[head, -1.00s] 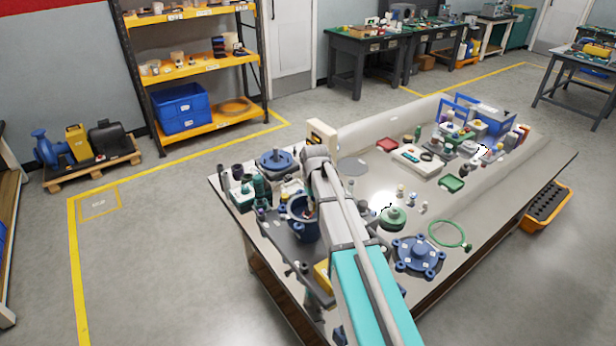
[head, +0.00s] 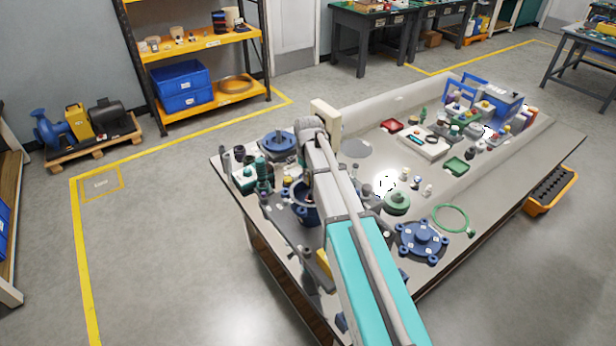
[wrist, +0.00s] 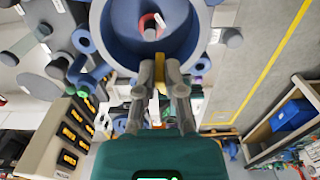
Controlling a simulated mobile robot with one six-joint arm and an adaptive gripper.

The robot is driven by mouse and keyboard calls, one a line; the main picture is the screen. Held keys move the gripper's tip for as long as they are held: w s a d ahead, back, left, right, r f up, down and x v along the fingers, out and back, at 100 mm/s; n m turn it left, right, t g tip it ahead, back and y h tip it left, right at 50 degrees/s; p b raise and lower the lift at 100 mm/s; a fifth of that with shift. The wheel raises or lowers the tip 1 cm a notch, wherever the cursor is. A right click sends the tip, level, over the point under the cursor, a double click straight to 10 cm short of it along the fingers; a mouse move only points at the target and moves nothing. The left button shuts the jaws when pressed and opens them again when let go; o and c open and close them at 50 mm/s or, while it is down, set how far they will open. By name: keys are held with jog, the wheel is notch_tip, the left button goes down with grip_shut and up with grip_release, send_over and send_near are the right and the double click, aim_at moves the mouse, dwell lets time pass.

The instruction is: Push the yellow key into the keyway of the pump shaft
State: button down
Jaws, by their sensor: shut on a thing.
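In the wrist view the two grey fingers of my gripper (wrist: 162,88) are shut on the yellow key (wrist: 161,76), of which a small yellow piece shows between the fingertips. Just beyond them is the round blue pump housing (wrist: 108,38). The grey end of the pump shaft (wrist: 149,33) shows in its dark bore, with a red part (wrist: 152,19) beside it. The fingertips overlap the near rim of the housing in the picture. I cannot make out the keyway. In the head view the blue housing (head: 305,213) is partly behind my arm, which hides the key.
On the table in the head view, a blue flange (head: 422,240), a green round part (head: 397,202) and a green ring (head: 451,218) lie right of my arm. A blue round part (head: 277,144) and several small parts crowd the left end.

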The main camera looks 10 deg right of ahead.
aim_at(308, 185)
jog(key=shift+f+b, duration=1.8)
jog(key=shift+f, duration=0.15)
jog(key=shift+f+b, duration=0.4)
jog(key=c, duration=0.7)
grip_release()
jog(key=shift+r, duration=0.1)
jog(key=shift+r+p, duration=2.4)
jog(key=shift+p, duration=0.15)
jog(key=s+m, duration=0.1)
jog(key=s, duration=0.6)
jog(key=s+m, duration=0.2)
jog(key=s, duration=0.5)
jog(key=s+m, duration=0.1)
jog(key=s, duration=0.7)
jog(key=shift+m, duration=0.3)
